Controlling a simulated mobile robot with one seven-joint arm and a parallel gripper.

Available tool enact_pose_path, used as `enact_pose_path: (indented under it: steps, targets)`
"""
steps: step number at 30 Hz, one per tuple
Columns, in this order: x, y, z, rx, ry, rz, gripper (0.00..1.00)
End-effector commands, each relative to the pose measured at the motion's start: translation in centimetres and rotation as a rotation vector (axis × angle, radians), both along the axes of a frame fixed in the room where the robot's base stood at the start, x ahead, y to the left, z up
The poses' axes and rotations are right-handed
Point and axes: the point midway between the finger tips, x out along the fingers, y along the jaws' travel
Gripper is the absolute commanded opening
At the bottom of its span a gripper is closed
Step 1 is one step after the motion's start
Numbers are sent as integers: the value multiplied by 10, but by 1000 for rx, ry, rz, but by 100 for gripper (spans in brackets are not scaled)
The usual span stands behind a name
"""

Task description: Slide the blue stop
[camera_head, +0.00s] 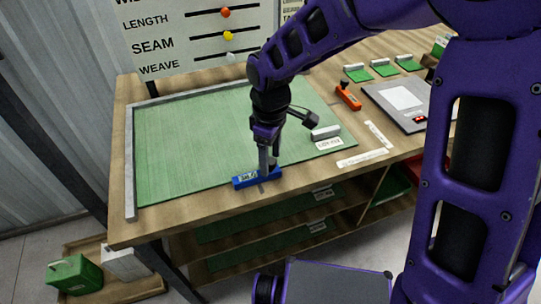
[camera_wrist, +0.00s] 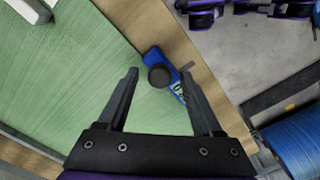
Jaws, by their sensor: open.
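The blue stop (camera_head: 243,181) lies at the front edge of the green sheet on the wooden table, with a white label on its left part. In the wrist view the blue stop (camera_wrist: 154,56) shows a round dark knob on top. My gripper (camera_head: 268,172) points down over the stop's right part in the head view. In the wrist view my gripper (camera_wrist: 162,88) is open, with the knob between the lines of its two fingers, slightly beyond the tips. I cannot tell whether a finger touches the stop.
The green sheet (camera_head: 190,145) lies against a grey metal rail (camera_head: 130,165) at the left. A grey labelled block (camera_head: 325,132) sits on its right part. An orange tool (camera_head: 348,96) and a scale (camera_head: 400,103) stand farther right. Shelves lie below the table's front edge.

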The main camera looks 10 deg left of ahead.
Motion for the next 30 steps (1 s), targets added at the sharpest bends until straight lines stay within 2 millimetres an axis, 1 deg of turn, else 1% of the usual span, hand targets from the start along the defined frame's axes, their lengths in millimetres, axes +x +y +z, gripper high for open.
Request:
enact_pose_path:
  steps: [1,2,3,5,9,12,30]
  targets:
    - [0,0,0,0,0,0,65]
    - [0,0,0,0,0,0,60]
    - [0,0,0,0,0,0,53]
    - [0,0,0,0,0,0,42]
    - [0,0,0,0,0,0,17]
    - [0,0,0,0,0,0,0]
    - [0,0,1,0,0,0,0]
